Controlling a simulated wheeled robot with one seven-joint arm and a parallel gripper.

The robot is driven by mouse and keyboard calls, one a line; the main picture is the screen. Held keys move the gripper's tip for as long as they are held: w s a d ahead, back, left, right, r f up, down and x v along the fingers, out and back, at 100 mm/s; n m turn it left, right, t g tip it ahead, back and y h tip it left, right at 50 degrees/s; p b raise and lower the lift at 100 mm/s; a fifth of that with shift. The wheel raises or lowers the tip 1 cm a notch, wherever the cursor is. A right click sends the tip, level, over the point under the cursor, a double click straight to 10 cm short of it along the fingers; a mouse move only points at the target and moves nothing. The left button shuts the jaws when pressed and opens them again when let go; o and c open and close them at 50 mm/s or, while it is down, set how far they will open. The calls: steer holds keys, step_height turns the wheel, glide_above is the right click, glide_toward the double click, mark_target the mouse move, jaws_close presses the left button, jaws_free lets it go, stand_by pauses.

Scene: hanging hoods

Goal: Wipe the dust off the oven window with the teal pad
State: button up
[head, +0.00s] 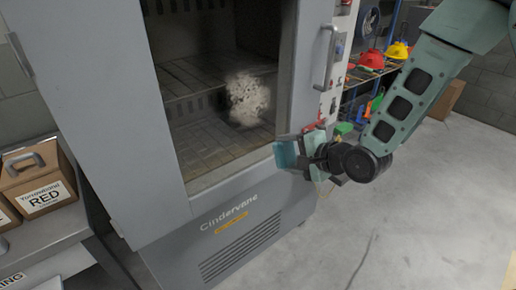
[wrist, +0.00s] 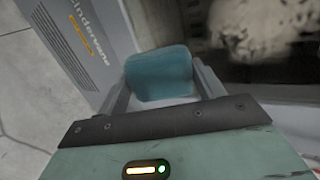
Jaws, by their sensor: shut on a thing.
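The teal pad (head: 287,155) is held in my gripper (head: 303,154) at the lower right of the oven door. In the wrist view the teal pad (wrist: 158,73) sits between the two fingers of my gripper (wrist: 160,92). The oven window (head: 205,90) is a tall dark pane in a grey door. A pale, speckled dust patch (head: 248,98) lies on its right part, up and left of the pad. The dust patch (wrist: 270,22) also shows at the upper right of the wrist view. I cannot tell whether the pad touches the door.
The door handle (head: 331,57) stands out at the right of the window. A shelf with coloured hoods (head: 371,59) is behind my arm. A brown box labelled RED (head: 40,186) stands on a side bench at left. The grey floor (head: 400,230) at right is clear.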

mark_target(269, 98)
steer(key=s+a+r+m+t+y+b, duration=0.1)
steer(key=s+a+r+t+b, duration=0.1)
steer(key=a+r+t, duration=0.15)
steer(key=s+a+r+t+y+b, duration=0.1)
steer(key=s+a+r+t, duration=0.1)
steer(key=a+r, duration=0.25)
steer(key=f+p+x, duration=0.1)
steer(key=x, duration=0.5)
steer(key=shift+s+a, duration=0.2)
steer(key=shift+a, duration=0.05)
steer(key=shift+x, duration=1.4)
stand_by(0.4)
steer(key=shift+d+f, duration=0.1)
steer(key=shift+f, duration=0.1)
steer(key=shift+w+d+r+b, duration=0.1)
steer(key=shift+w+d+b, duration=0.2)
steer(key=shift+w+d, duration=0.55)
steer(key=shift+w+d+b, duration=0.25)
steer(key=shift+w+d, duration=0.3)
steer(key=shift+d, duration=0.45)
steer(key=shift+w+d+r+b, duration=0.1)
steer(key=shift+w+d+b, duration=0.2)
steer(key=shift+w+d, duration=0.55)
